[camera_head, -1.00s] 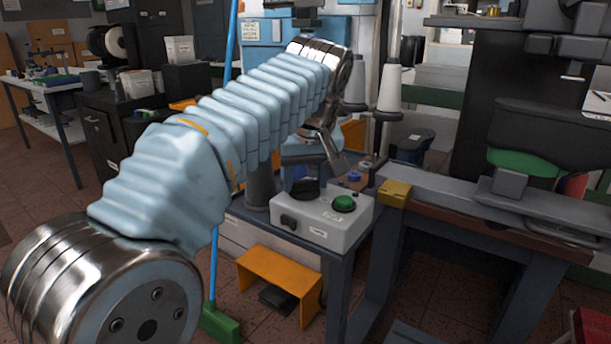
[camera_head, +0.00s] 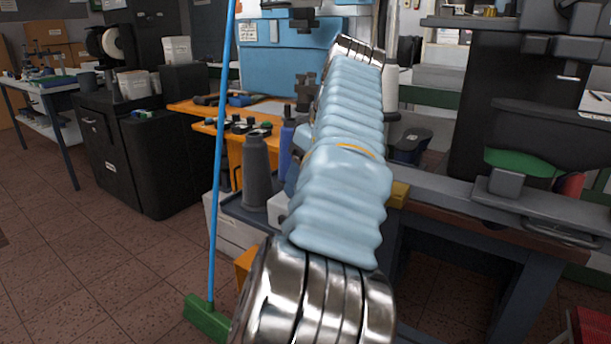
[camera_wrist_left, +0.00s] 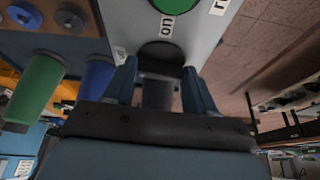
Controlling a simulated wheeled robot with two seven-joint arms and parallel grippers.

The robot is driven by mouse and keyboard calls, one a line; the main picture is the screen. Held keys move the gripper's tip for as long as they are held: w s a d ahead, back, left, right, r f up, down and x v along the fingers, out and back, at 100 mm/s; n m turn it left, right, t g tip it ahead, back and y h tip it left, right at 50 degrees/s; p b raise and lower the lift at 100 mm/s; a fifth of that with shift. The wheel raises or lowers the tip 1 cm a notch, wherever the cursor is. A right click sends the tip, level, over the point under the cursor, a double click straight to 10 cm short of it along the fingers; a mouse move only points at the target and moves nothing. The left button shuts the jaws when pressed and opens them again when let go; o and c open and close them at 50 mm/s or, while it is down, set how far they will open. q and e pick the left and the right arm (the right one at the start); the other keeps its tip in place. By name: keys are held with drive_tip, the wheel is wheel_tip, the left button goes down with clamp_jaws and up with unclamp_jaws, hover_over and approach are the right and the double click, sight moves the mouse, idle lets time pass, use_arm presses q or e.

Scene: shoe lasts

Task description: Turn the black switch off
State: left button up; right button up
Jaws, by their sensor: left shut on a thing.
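The black switch (camera_wrist_left: 158,90) is in the left wrist view, on the face of a grey control box (camera_wrist_left: 120,18). Its round dark base shows just beyond the fingertips, beside an "on" label. My left gripper (camera_wrist_left: 160,70) has one finger on each side of the switch's knob and is shut on it. A green button (camera_wrist_left: 174,4) is on the same box at the top edge. In the head view my left arm covers the switch and the gripper; only a sliver of the box (camera_head: 278,208) shows left of the arm. My right gripper is not in view.
A grey cone (camera_head: 256,175) stands left of my arm. A blue-handled green broom (camera_head: 208,316) stands in front of it. An orange shelf with tools (camera_head: 200,108) is behind. A workbench (camera_head: 455,190) extends to the right. The floor at left is clear.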

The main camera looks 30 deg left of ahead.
use_arm(q)
drive_tip(key=shift+n, duration=0.4)
drive_tip(key=o, duration=1)
drive_tip(key=shift+o, duration=0.2)
drive_tip(key=shift+d+r, duration=0.1)
drive_tip(key=shift+r, duration=0.15)
drive_tip(key=shift+v, duration=1.15)
drive_tip(key=d, duration=1.2)
drive_tip(key=shift+s, duration=0.3)
